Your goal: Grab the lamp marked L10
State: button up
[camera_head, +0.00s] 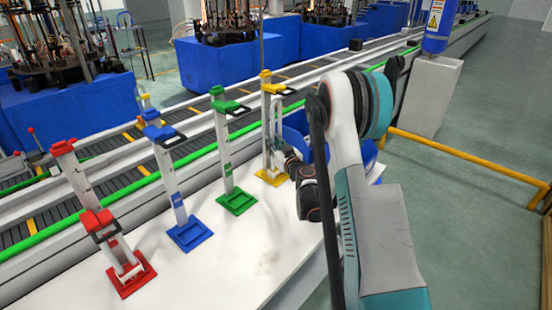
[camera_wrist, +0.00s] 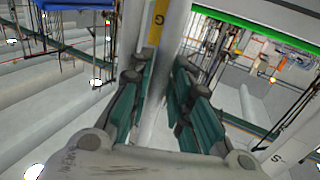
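Several upright white lamp tubes stand in a row in the head view. They stand in red (camera_head: 131,277), blue (camera_head: 190,234), green (camera_head: 236,201) and yellow (camera_head: 272,177) holders. I cannot read an L10 mark on any of them. My gripper (camera_head: 290,166) is at the lower part of the tube (camera_head: 267,125) in the yellow holder, at its right side. In the wrist view, my gripper's teal fingers (camera_wrist: 163,62) lie on both sides of a pale tube (camera_wrist: 160,70) with no clear gap, so they appear shut on it. A yellow label (camera_wrist: 156,23) shows beyond the fingertips.
The white table (camera_head: 255,255) is bare in front of the holders. A conveyor (camera_head: 200,150) runs behind the row. A yellow rail (camera_head: 440,147) is at the right.

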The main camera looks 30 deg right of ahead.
jog(key=shift+w, duration=0.4)
jog(key=shift+c, duration=0.3)
grip_shut()
jog(key=shift+r, duration=0.15)
